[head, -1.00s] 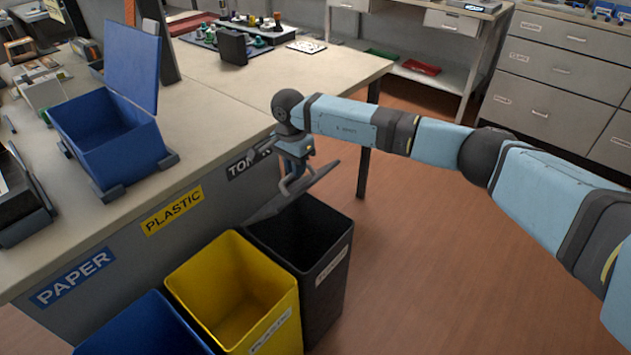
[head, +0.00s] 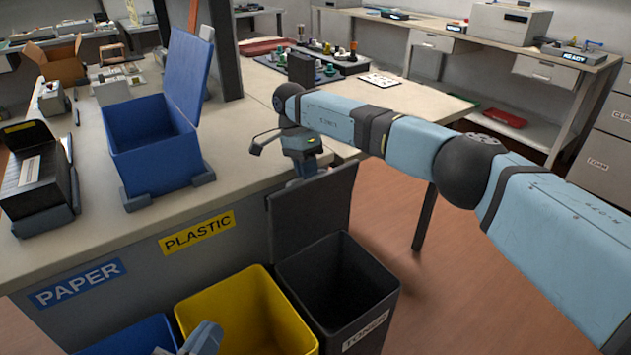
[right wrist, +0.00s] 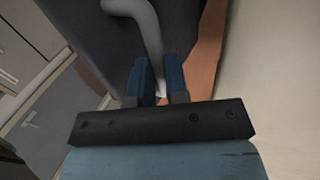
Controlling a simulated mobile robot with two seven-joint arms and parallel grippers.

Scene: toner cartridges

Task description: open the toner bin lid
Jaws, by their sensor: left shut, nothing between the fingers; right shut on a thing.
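The black toner bin (head: 335,290), with a "TONER" label, stands at the right end of the bin row. Its dark lid (head: 318,212) is raised nearly upright at the back, against the counter side, and the bin's mouth is open. My right gripper (head: 308,172) is at the lid's top edge, partly hidden behind it. In the right wrist view its blue fingers (right wrist: 158,88) are shut on the pale grey lid handle (right wrist: 148,35). My left gripper (head: 205,338) shows at the bottom edge over the bins, shut and empty, partly cut off.
The yellow plastic bin (head: 245,312) and a blue bin (head: 125,338) stand to the left. On the counter (head: 240,165) are an open blue box (head: 150,145) and a black cartridge-like unit (head: 38,180). Floor to the right is clear.

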